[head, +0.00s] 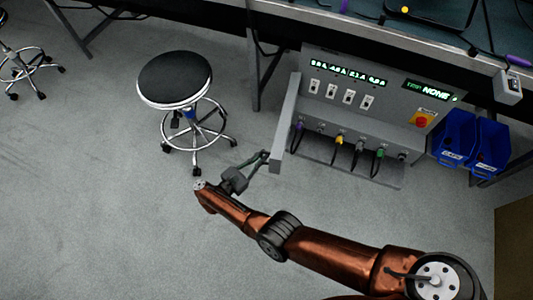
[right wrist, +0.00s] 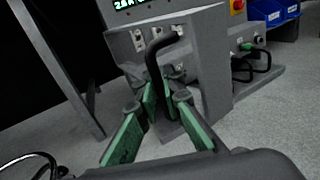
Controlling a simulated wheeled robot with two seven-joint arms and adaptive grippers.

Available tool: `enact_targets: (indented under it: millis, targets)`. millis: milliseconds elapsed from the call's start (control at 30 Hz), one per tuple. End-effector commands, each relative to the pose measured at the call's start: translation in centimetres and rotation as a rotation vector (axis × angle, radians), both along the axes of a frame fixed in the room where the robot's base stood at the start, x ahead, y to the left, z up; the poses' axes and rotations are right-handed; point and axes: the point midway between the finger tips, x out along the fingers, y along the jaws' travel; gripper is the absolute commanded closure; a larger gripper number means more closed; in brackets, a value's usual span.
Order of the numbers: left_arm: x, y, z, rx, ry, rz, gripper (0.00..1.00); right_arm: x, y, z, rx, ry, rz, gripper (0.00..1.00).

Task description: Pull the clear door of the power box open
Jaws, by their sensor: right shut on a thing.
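The power box (head: 385,85) stands below the bench, with lit green displays, a row of switches and a red knob on its front. A grey slab (head: 285,128), which looks like the door seen nearly edge-on, stands out from the box's left side. I cannot make out its clear pane. My right gripper (head: 264,157) is at the slab's lower outer end. In the right wrist view, its green-padded fingers (right wrist: 163,106) are closed around the black door handle (right wrist: 158,57). My left gripper is not in view.
A black round stool (head: 175,77) stands left of the box. Cables plug in along the box's lower ledge, including a yellow plug (head: 339,140). Blue bins (head: 455,137) hang at the right. Grey floor left of my right arm is clear.

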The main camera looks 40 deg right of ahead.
Motion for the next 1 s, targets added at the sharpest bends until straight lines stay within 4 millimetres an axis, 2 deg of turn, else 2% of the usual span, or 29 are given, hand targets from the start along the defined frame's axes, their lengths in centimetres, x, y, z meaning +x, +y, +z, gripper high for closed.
enact_targets:
  millis: [33,333,700,733,833,1000]
  targets:
    - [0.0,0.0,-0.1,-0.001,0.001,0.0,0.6,-0.6,0.7,-0.6,0.007,0.016,-0.009,1.0]
    - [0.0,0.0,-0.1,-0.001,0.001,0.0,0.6,-1.6,-0.1,-0.2,-0.012,0.024,-0.053,1.0]
    - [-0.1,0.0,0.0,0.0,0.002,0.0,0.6,-1.6,-0.6,-0.1,-0.013,0.025,-0.061,1.0]
    - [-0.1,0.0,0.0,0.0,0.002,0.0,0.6,-1.6,-0.6,-0.1,-0.013,0.025,-0.061,0.92]
    - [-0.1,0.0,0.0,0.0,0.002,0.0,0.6,-1.6,-0.7,-0.1,-0.012,0.025,-0.062,0.85]
    - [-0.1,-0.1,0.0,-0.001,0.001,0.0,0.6,-1.5,-0.7,0.0,-0.014,0.023,-0.06,0.85]
